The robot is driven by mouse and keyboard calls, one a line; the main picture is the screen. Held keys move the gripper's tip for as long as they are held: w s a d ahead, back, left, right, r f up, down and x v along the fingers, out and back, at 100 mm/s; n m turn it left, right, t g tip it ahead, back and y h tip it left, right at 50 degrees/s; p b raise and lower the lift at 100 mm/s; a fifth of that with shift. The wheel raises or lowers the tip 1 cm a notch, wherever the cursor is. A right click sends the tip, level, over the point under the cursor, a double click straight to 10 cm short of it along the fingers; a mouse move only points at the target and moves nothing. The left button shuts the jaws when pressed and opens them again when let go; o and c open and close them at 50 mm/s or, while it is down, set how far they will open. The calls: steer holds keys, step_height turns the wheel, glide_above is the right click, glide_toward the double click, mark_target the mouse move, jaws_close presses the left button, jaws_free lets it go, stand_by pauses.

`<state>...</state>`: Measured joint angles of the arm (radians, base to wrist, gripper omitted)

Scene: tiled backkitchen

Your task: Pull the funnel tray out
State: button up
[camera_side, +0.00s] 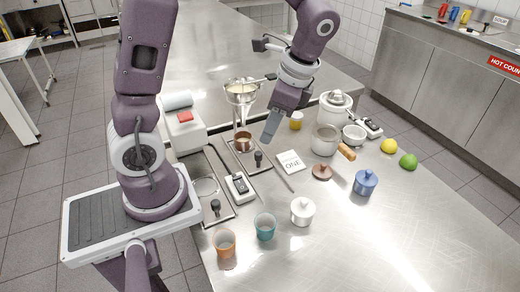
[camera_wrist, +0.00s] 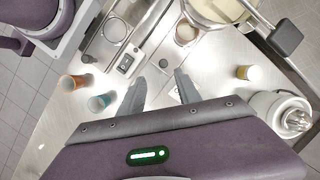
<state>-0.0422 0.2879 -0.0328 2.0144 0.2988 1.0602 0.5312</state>
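The funnel (camera_side: 242,92) is a metal cone on a stand at the back of the steel table. Below it lies a flat metal tray (camera_side: 239,156) with a copper-coloured cup (camera_side: 243,139) on it and a black knob (camera_side: 258,157) at its front end. My gripper (camera_side: 268,133) points down, to the right of the cup and above the table. In the wrist view my gripper (camera_wrist: 161,85) shows two separate fingers with nothing between them. The knob also shows in the wrist view (camera_wrist: 164,63), just beyond the fingertips, and the cup lies farther back (camera_wrist: 185,33).
A second tray with a black knob (camera_side: 216,207) lies at the front left, beside a switch box (camera_side: 239,186). A card marked ONE (camera_side: 290,161) lies right of the funnel tray.

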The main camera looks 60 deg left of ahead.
mark_target(259, 153)
steer(key=shift+m+g, duration=0.5)
steer(key=x, duration=0.3)
steer(key=w+x, duration=0.1)
steer(key=x, duration=0.5)
steer(key=shift+w+a+f, duration=0.2)
steer(key=shift+a+f, duration=0.1)
jaws_close()
steer(key=shift+r, duration=0.1)
